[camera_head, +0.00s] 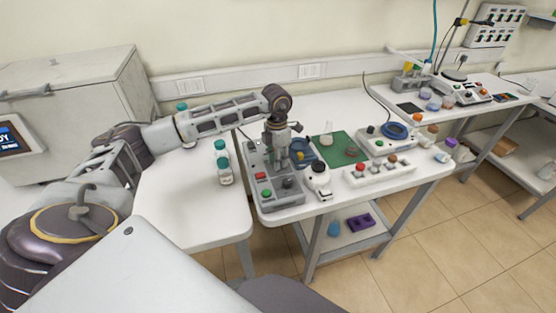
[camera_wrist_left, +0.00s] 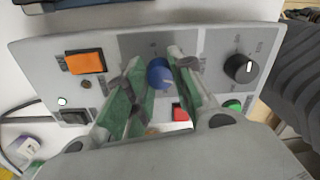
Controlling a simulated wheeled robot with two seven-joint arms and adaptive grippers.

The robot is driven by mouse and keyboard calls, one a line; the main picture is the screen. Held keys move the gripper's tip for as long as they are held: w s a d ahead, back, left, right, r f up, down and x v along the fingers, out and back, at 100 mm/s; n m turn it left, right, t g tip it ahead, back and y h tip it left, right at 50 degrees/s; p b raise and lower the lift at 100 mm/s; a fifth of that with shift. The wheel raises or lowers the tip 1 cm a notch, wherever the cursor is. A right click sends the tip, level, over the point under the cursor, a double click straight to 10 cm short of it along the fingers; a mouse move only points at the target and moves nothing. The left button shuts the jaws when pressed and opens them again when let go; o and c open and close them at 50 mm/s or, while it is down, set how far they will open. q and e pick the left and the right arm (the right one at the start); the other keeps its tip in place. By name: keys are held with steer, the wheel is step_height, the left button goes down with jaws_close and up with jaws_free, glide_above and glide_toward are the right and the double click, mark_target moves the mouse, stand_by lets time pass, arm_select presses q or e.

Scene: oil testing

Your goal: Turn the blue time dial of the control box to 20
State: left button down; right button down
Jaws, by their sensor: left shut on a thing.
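The grey control box (camera_head: 262,190) stands on the near left part of the white table in the head view. Its panel (camera_wrist_left: 210,47) fills much of the left wrist view. The blue time dial (camera_wrist_left: 158,73) is between the two fingers of my left gripper (camera_wrist_left: 157,85), which is shut on it. Part of the dial's scale is covered by the fingers, so I cannot read its setting. In the head view my left gripper (camera_head: 276,137) points down over the box and hides the dial. My right gripper is not in view.
On the panel are a black dial (camera_wrist_left: 239,68), an orange switch (camera_wrist_left: 85,62), a red button (camera_wrist_left: 180,113) and a green button (camera_wrist_left: 233,105).

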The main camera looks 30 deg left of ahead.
arm_select(q)
steer(key=c, duration=1.7)
jaws_free()
steer(key=o, duration=0.5)
steer(key=shift+r, duration=0.6)
steer(key=r, duration=1.1)
steer(key=shift+w+a, duration=0.1)
steer(key=shift+a, duration=0.1)
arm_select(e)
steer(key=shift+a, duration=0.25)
arm_select(q)
steer(key=shift+f, duration=0.1)
